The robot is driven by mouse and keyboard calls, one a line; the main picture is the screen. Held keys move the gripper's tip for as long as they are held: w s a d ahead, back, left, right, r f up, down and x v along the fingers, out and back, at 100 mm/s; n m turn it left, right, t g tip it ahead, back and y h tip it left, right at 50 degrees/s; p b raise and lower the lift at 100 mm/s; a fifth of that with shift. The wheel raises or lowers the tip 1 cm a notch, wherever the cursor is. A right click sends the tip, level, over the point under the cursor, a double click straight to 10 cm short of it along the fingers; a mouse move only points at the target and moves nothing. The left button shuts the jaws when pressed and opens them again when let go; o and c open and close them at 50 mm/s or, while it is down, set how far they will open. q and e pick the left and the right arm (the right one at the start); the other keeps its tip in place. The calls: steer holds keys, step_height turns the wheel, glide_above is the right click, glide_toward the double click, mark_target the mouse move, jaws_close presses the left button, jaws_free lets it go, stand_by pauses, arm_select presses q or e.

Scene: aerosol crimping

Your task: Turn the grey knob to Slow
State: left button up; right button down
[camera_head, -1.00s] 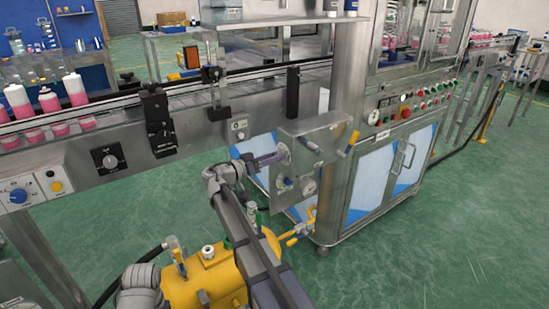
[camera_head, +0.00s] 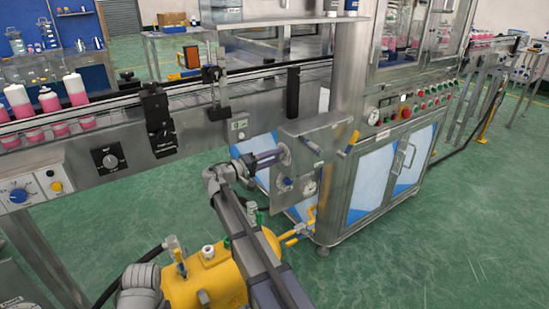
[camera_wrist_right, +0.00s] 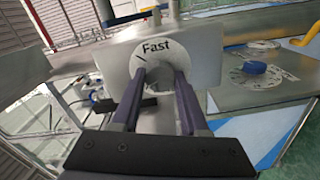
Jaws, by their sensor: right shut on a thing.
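The grey knob (camera_wrist_right: 160,76) sits on a white round dial on a metal box (camera_head: 322,128). The dial's word "Fast" shows above the knob in the right wrist view; no word "Slow" is readable there. My right gripper (camera_head: 276,158) reaches the left face of the box. In the right wrist view its two purple fingers (camera_wrist_right: 160,88) are shut on the knob from both sides and partly hide it and the lower dial. My left gripper does not show.
A blue knob (camera_wrist_right: 258,68) on its own dial is beside the grey one; it also shows in the head view (camera_head: 286,183). A conveyor with pink bottles (camera_head: 75,90) runs behind. A yellow tank (camera_head: 205,282) and yellow-handled pipe (camera_head: 298,233) are below.

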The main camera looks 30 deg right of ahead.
steer(key=shift+f+n, duration=0.1)
steer(key=shift+n, duration=2.1)
steer(key=shift+c, duration=2.1)
jaws_free()
steer(key=a, duration=0.8)
steer(key=shift+s, duration=0.25)
steer(key=shift+d, duration=0.1)
